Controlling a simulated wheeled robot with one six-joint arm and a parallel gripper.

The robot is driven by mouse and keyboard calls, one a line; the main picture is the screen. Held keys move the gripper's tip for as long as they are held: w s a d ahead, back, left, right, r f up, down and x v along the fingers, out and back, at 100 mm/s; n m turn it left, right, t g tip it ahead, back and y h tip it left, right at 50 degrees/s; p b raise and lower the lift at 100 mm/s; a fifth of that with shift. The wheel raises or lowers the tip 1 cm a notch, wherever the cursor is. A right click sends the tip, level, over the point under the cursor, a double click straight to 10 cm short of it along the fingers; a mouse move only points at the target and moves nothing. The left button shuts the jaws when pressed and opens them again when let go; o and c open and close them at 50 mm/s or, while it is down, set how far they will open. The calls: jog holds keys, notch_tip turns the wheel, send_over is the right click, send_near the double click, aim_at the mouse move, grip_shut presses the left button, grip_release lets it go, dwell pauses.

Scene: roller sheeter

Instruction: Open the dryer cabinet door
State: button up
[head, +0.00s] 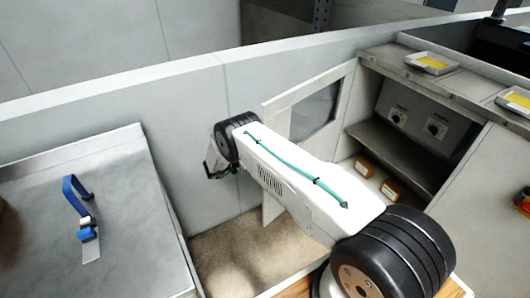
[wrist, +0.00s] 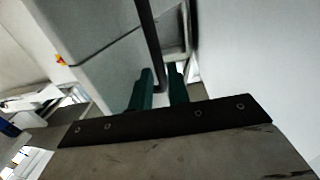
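The dryer cabinet (head: 480,185) stands at the right in the head view. Its pale door (head: 346,97), with a dark window (head: 314,112), stands swung out from the front, so the inside shows. My arm hides much of the door's lower part. My gripper (head: 215,167) is left of the door's free edge, in front of the grey wall; its fingers are small and dark there. In the wrist view, the two teal fingers of my gripper (wrist: 162,88) are apart. A dark bar (wrist: 149,40) runs down behind the gap between them; I cannot tell whether they touch it.
Inside the cabinet are a dark shelf (head: 400,155) and two small orange-brown boxes (head: 364,167). Yellow-filled trays (head: 431,62) lie on top. A grey table (head: 110,190) with a blue strap-like item (head: 76,195) is at left. Brown floor (head: 235,250) shows between table and cabinet.

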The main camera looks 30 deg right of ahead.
jog(key=shift+w+a, duration=0.1)
jog(key=shift+a, duration=2.15)
